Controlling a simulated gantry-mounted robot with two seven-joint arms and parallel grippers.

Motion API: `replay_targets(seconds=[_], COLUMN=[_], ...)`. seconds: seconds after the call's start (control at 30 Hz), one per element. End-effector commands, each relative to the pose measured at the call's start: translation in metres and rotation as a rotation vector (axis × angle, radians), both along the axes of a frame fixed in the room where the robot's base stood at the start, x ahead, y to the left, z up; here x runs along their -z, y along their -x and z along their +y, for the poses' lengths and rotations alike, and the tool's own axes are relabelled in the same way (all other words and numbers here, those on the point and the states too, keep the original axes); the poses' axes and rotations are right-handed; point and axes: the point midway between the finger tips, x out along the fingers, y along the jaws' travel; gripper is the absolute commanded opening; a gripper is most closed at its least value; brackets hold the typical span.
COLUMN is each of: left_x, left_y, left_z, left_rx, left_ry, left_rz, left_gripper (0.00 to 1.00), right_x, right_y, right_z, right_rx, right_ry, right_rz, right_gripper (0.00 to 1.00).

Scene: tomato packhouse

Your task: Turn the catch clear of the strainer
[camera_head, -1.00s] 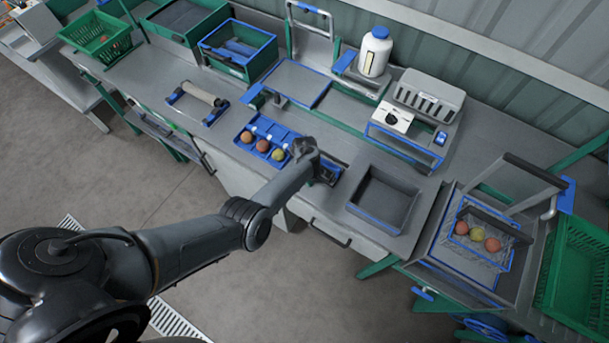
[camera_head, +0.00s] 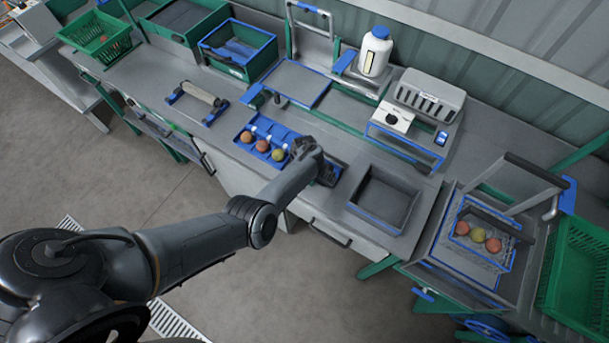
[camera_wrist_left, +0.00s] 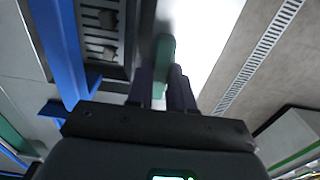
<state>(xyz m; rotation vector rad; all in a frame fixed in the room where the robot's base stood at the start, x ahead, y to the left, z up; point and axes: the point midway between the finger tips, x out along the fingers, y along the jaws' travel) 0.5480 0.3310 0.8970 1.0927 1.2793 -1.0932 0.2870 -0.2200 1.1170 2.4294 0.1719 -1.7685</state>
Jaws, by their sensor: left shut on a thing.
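My left gripper (camera_wrist_left: 163,82) is shut on a narrow green piece, which looks like the catch (camera_wrist_left: 164,52), in the left wrist view. The catch shows between and beyond the dark fingertips. Beside it on the left is a dark slotted part, probably the strainer (camera_wrist_left: 101,18), with a blue bar (camera_wrist_left: 58,45) along its far left. In the head view my left gripper (camera_head: 327,176) is at the bench's front edge; the hand and wrist hide most of the catch and strainer there. I cannot tell whether the catch still overlaps the strainer. My right gripper is not in view.
A blue tray with several round fruits (camera_head: 243,150) lies just left of the gripper. An empty grey bin (camera_head: 352,207) is on its right. A wire basket with fruits (camera_head: 455,212) stands further right.

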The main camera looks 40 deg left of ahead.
Motion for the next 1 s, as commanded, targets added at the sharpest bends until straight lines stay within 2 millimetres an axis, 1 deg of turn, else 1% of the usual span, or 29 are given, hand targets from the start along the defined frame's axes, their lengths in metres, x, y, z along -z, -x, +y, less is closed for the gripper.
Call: replay_targets(seconds=[0.03,0.07,0.2,0.47,0.57,0.67,0.77,1.0], left_x=[0.001,0.001,0.001,0.000,-0.004,-0.013,-0.028,-0.069], left_y=[0.001,0.001,0.001,0.000,0.000,0.000,-0.001,0.000], left_z=[0.000,0.000,0.000,0.000,0.000,0.001,0.000,0.001], left_rx=[-0.003,-0.003,-0.002,-0.001,-0.001,-0.001,-0.001,-0.002], left_ry=[-0.001,-0.001,-0.001,0.000,-0.001,-0.002,-0.002,-0.002], left_rz=[0.001,0.001,0.001,0.000,-0.001,-0.001,-0.003,-0.002], left_gripper=[0.00,0.26,0.47,0.47,0.47,0.47,0.47,0.47], right_x=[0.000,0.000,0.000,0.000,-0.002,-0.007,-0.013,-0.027], right_y=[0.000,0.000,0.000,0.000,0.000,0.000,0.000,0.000], right_z=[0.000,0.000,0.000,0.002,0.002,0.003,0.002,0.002], right_rx=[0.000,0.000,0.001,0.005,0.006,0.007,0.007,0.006], right_ry=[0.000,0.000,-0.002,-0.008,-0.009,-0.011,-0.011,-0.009], right_rz=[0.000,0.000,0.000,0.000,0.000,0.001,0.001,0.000], right_gripper=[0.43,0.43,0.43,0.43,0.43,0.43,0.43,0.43])
